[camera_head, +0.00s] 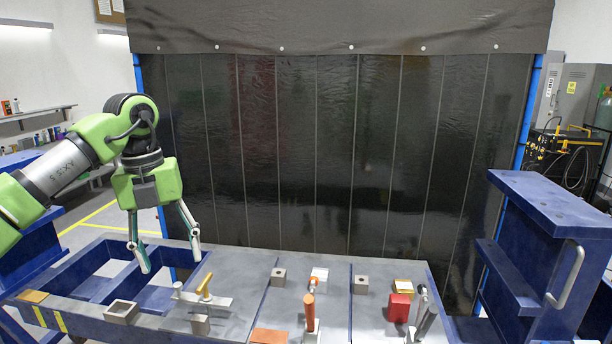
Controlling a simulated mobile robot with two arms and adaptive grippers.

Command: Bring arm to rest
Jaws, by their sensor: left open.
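My left arm comes in from the left, green and grey. Its gripper (168,252) points down with the two fingers apart, empty. It hangs above the left part of the rotary jig table (245,285), near the open blue frame bays, and touches nothing that I can see. My right gripper is not in view.
On the jig are a clamp with a yellow handle (205,284), one with an orange-red handle (309,312), a red block (399,308) and several small metal blocks. A blue upright with a handle (548,235) stands at the right. A dark welding curtain (320,150) hangs behind.

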